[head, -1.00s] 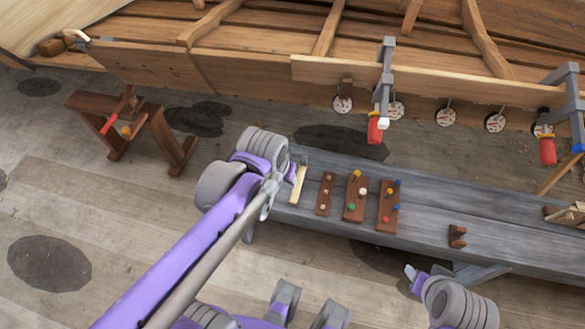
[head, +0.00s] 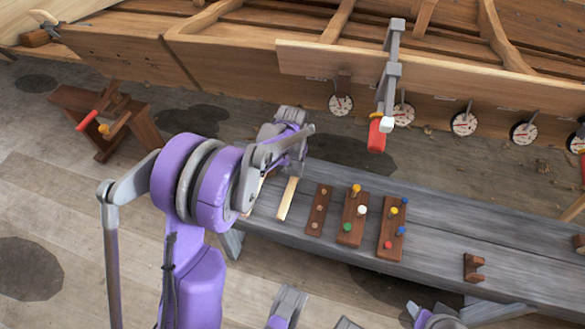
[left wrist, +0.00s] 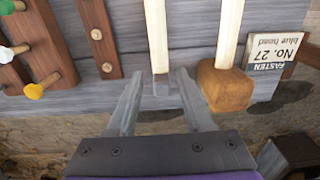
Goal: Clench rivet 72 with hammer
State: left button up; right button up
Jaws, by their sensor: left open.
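My left gripper (left wrist: 160,76) is open over the far edge of the bench; in the head view (head: 297,168) my own arm partly hides it. A pale handle (left wrist: 157,35) with a grey end lies on the bench, lined up between the fingers, which do not close on it. It shows in the head view too (head: 287,198); whether it is the hammer I cannot tell for sure. Beside it is a mallet with a brown block head (left wrist: 225,88). Along the hull plank are round pale discs with pins (head: 464,124); their numbers are unreadable.
Boards with coloured beads (head: 352,219) stand on the grey bench (head: 440,240). A card reading "FASTEN" (left wrist: 283,57) lies beside the mallet. A clamp with a red handle (head: 377,135) hangs on the plank. A brown sawhorse (head: 140,125) stands at left.

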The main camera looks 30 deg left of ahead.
aim_at(292, 181)
pick_arm(q)
jog(key=shift+f+b, duration=2.4)
jog(key=shift+f, duration=1.6)
grip_shut()
jog(key=shift+r+p, duration=0.45)
jog(key=shift+r, duration=0.25)
notch_tip(292, 181, up, 8)
jog(key=p, duration=0.5)
